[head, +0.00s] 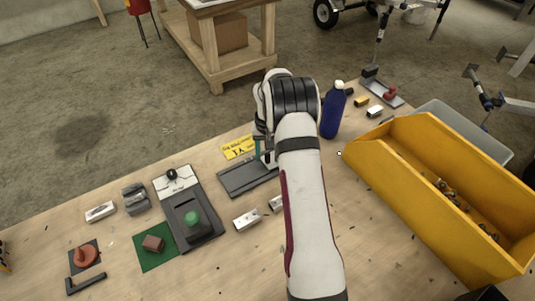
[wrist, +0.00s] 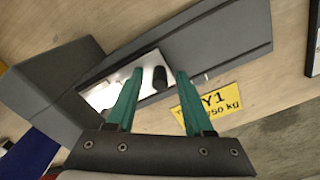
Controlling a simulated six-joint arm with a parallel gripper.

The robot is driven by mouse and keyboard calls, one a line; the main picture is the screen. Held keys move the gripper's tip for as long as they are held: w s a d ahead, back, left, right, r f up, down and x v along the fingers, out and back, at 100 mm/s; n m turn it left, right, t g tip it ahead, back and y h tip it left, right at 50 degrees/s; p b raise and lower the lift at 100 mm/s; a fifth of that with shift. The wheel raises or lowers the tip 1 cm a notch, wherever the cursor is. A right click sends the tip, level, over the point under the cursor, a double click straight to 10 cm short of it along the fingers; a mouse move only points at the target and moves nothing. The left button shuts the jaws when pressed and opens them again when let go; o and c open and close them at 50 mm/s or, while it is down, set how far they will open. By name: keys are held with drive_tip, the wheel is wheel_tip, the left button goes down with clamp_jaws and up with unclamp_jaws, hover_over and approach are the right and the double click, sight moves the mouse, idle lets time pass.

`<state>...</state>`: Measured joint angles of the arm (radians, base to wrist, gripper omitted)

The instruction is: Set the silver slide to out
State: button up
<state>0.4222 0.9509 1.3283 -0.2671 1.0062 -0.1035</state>
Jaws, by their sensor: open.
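The silver slide (wrist: 105,94) is a bright plate with an upright black knob (wrist: 160,78), seen in the wrist view on a long dark grey rail (wrist: 215,45). A grey block (wrist: 45,75) stands at the left end of the rail there. In the head view the rail (head: 240,182) shows left of my arm, which hides the slide. My gripper (wrist: 160,76) is open, its two green fingers to the left and right of the knob in the wrist view. Whether they touch it, I cannot tell.
A yellow plate (head: 238,148) lies behind the rail. A blue bottle (head: 333,112) and a yellow bin (head: 410,175) stand right of my arm. A dark panel with a green knob (head: 192,218) and a red knob (head: 86,256) are at left. Small silver blocks (head: 246,220) lie in front.

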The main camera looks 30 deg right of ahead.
drive_tip(key=shift+f, duration=0.1)
clamp_jaws()
idle(1.4)
